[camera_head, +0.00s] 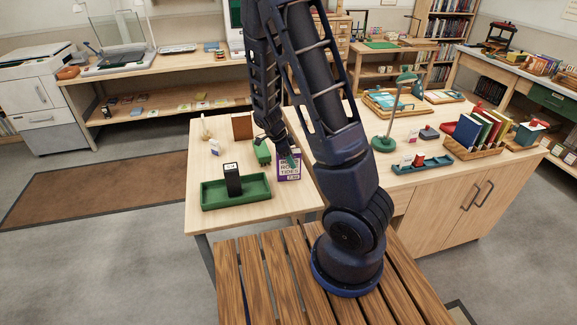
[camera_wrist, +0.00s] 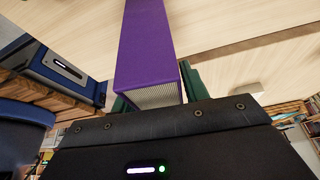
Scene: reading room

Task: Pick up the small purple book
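The small purple book (camera_head: 288,172) has a white title panel facing the head camera and shows over the left table, under the end of my arm. In the wrist view the purple book (camera_wrist: 148,50) stretches away from my gripper, its pale page edges facing the camera. The green fingers of my gripper (camera_wrist: 155,98) lie along both sides of the book, and no clear gap shows, so it appears shut on it. My gripper (camera_head: 291,158) partly covers the book's upper part in the head view. Whether the book touches the table I cannot tell.
A green tray (camera_head: 212,198) with a black box (camera_head: 233,179) stands left of the book. A green object (camera_head: 262,153) is close at its left, with a brown block (camera_head: 242,127) behind. A cabinet with a green lamp (camera_head: 384,142) and a blue-green tray (camera_head: 437,166) lies right.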

